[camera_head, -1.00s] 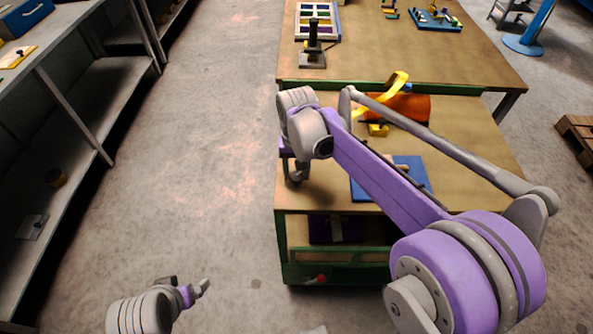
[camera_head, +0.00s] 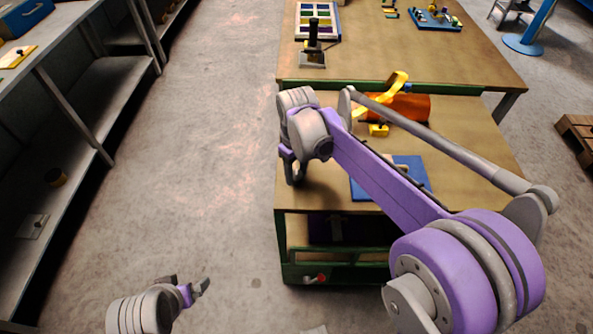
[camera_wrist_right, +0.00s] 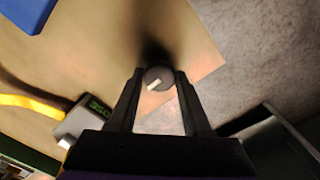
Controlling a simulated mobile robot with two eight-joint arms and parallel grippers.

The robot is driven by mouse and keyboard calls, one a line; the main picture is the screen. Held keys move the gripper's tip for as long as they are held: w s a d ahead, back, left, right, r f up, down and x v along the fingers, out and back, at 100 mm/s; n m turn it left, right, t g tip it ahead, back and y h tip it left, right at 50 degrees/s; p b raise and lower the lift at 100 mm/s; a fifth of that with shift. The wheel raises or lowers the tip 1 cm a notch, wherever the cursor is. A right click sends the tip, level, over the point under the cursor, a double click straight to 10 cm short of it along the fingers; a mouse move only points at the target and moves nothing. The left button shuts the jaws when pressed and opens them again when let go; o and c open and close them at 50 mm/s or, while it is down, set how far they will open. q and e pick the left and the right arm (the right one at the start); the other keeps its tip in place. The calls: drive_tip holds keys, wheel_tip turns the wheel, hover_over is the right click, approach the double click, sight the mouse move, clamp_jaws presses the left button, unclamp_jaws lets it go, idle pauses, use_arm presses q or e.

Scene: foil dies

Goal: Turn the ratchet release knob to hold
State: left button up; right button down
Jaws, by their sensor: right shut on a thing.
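The knob (camera_wrist_right: 158,77) is a small round dark grey cap with a pale pointer mark. In the right wrist view it sits between the two black fingertips of my right gripper (camera_wrist_right: 158,86), which is shut on it. The mark points toward the lower left. In the head view my right gripper (camera_head: 291,170) is at the left edge of the near workbench (camera_head: 300,199), and the knob is not distinguishable there. Any scale around the knob does not show. My left gripper (camera_head: 188,288) is open and empty, low over the floor.
A blue board (camera_head: 362,189) lies on the near bench, partly behind my right arm. A grey box with a green display (camera_wrist_right: 85,115) shows near the right gripper. Shelves (camera_head: 95,90) stand left; floor between is clear.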

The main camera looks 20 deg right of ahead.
sight(297, 175)
idle(0.3)
drive_tip(key=shift+c, duration=1.7)
unclamp_jaws()
wheel_tip(297, 175, up, 11)
drive_tip(key=shift+p, duration=0.4)
drive_tip(key=s+d+f+m+t+p, duration=0.1)
drive_tip(key=s+f+m, duration=0.1)
drive_tip(key=s, duration=0.5)
drive_tip(key=s+d+f+m+t, duration=0.1)
drive_tip(key=s+d+f+t, duration=0.1)
drive_tip(key=s+f, duration=0.2)
drive_tip(key=s+d+f+m+t+p, duration=0.1)
drive_tip(key=s+d+f+m+t, duration=0.1)
drive_tip(key=s, duration=0.7)
drive_tip(key=shift+s+f+m+p, duration=0.3)
drive_tip(key=shift+f, duration=0.5)
